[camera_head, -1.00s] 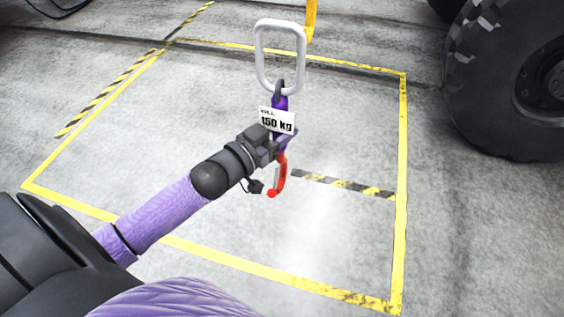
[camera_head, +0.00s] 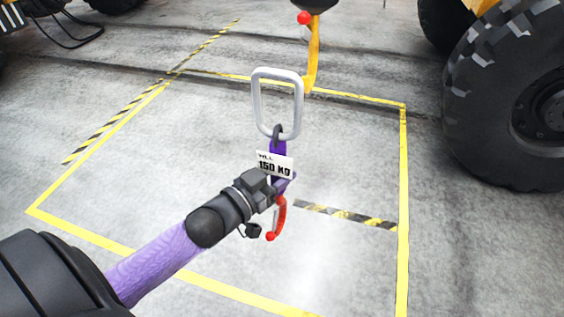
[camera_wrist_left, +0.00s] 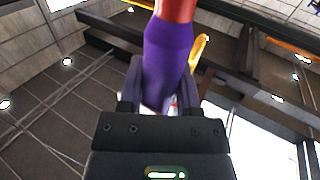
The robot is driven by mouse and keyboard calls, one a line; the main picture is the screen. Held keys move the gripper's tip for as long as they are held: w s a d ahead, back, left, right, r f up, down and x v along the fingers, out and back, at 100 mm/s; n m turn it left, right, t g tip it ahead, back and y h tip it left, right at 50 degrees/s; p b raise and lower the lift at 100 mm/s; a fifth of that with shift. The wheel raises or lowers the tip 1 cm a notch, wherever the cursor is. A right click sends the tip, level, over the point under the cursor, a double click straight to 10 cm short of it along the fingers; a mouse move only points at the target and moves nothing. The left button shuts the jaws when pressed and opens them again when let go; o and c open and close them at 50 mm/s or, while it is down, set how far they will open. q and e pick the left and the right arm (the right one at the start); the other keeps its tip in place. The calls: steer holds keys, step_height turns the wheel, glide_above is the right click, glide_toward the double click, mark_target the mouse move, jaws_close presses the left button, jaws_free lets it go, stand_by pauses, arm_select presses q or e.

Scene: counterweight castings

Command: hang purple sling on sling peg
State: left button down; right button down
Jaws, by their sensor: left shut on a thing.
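The purple sling (camera_head: 278,149) hangs upright. It has a large silver ring (camera_head: 256,98) at its top, a white 150 kg tag (camera_head: 275,166) and a red hook (camera_head: 279,217) at its lower end. My left gripper (camera_head: 268,188) is shut on the purple body below the tag. The left wrist view shows the purple sling (camera_wrist_left: 167,60) between the fingers (camera_wrist_left: 160,88), with a red part (camera_wrist_left: 176,9) above it. A yellow curved bar (camera_head: 314,55) hangs behind the ring's upper right; whether they touch I cannot tell. My right gripper is not in view.
A large black tyre (camera_head: 500,110) stands at the right. Yellow lines (camera_head: 402,200) mark a floor area (camera_head: 190,145) that looks clear.

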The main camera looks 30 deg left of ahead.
arm_select(q)
steer(key=shift+s+d+r, duration=0.1)
steer(key=shift+s+r, duration=0.1)
steer(key=shift+s, duration=0.4)
steer(key=s+d+p, duration=0.2)
steer(key=s+p, duration=0.2)
steer(key=s, duration=0.5)
steer(key=shift+s+p, duration=0.3)
steer(key=shift+s, duration=0.05)
steer(key=shift+f, duration=0.1)
